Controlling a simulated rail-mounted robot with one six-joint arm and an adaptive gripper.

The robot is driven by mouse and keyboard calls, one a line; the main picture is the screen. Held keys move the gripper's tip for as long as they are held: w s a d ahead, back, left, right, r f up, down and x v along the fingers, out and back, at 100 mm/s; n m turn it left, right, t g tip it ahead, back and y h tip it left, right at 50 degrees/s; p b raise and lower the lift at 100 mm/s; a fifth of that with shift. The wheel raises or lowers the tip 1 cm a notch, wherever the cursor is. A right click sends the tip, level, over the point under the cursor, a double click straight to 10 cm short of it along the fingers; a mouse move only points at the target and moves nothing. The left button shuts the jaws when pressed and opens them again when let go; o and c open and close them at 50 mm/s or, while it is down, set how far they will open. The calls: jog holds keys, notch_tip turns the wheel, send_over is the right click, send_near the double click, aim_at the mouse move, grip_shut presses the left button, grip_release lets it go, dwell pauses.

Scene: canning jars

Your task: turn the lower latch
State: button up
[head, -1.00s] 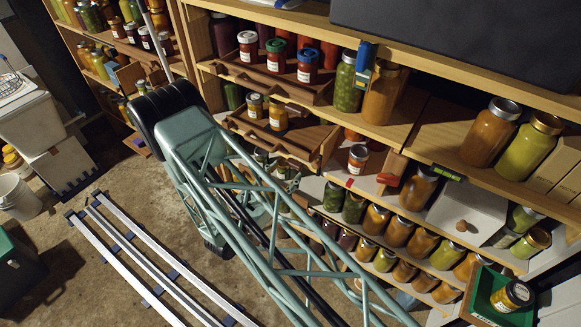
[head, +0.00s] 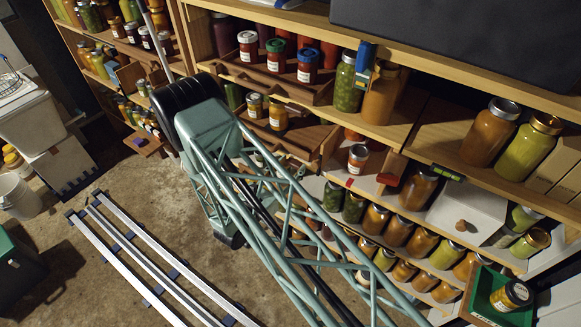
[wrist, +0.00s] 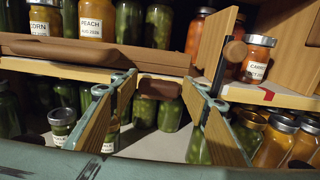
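My gripper (wrist: 161,84) is open in the wrist view, with one wood-faced finger on each side and the tips pointing at the shelving. A small rounded brown wooden piece (wrist: 160,91) shows between the fingertips, just under the shelf edge. It may be the lower latch, and I cannot tell whether the fingers touch it. A brown round knob (wrist: 235,52) by a dark upright bar sits higher, right of the right finger; it may be another latch. In the head view my arm hides the gripper and this spot.
A brown tray (wrist: 95,50) with corn and peach jars is above the fingers. Green jars (wrist: 170,114) stand behind and below, amber jars (wrist: 275,142) at right. In the head view are a red piece (head: 387,179), a green tray (head: 484,292) and floor rails (head: 125,255).

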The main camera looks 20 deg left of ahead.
jog(key=c, duration=0.4)
jog(key=shift+n, duration=0.5)
jog(key=n+b, duration=0.2)
jog(key=n, duration=0.1)
jog(key=shift+w+a+f+n, duration=0.1)
jog(key=shift+a+f+n, duration=0.1)
jog(key=shift+n, duration=0.1)
jog(key=n+b, duration=0.1)
jog(key=n, duration=0.3)
jog(key=shift+a, duration=0.2)
jog(key=n, duration=0.4)
jog(key=shift+a+f+n+b, duration=0.1)
jog(key=shift+f+n+b, duration=0.05)
jog(key=shift+n+b, duration=0.25)
jog(key=shift+f+n, duration=0.2)
jog(key=shift+n, duration=2.1)
